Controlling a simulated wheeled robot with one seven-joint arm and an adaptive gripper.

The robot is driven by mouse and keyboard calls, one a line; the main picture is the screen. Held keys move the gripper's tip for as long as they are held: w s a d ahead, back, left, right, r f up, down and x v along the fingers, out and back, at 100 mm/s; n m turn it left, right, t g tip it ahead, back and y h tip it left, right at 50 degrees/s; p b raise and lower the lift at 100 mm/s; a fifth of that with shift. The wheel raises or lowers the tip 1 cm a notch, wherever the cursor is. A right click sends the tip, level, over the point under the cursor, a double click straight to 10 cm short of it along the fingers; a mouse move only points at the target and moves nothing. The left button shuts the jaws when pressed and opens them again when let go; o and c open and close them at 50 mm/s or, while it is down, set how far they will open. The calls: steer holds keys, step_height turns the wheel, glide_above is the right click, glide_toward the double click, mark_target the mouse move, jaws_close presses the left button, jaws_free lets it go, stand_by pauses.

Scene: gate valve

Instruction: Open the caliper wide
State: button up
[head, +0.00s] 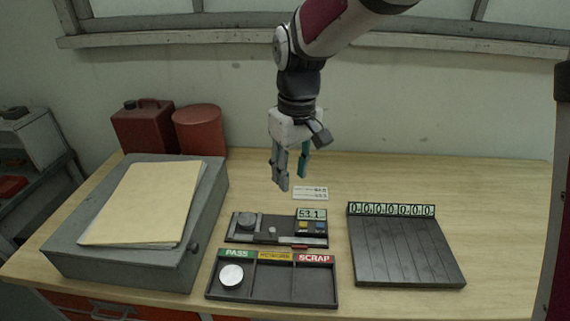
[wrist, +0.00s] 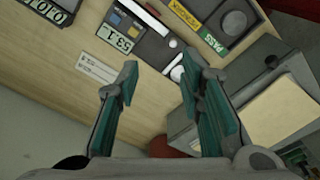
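The caliper (head: 275,230) is a dark, flat instrument lying on the table, with a display reading 53.1 (head: 311,214), a yellow and a blue button, and a grey round part (head: 247,221) at its left end. In the wrist view the caliper (wrist: 150,42) lies beyond the fingertips, its display upside down. My gripper (head: 293,178) hangs above the table behind the caliper, fingers pointing down. In the wrist view the two teal fingers (wrist: 158,72) are apart with nothing between them. They appear clear of the caliper.
A sorting tray (head: 292,291) marked PASS and SCRAP is in front, with a pale disc (head: 231,275) under PASS. A grey box (head: 120,265) with a folder is left. A slatted panel (head: 405,250) with a row of zeros is right. A small white card (head: 311,193) lies behind the caliper.

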steer(key=n, duration=0.1)
glide_toward(272, 229)
steer(key=shift+g+h, duration=0.3)
steer(key=f, duration=0.2)
steer(key=f+p, duration=0.1)
steer(key=f, duration=0.2)
steer(key=f+p, duration=0.1)
steer(key=f, duration=0.2)
steer(key=shift+w+a+f, duration=0.25)
jaws_close()
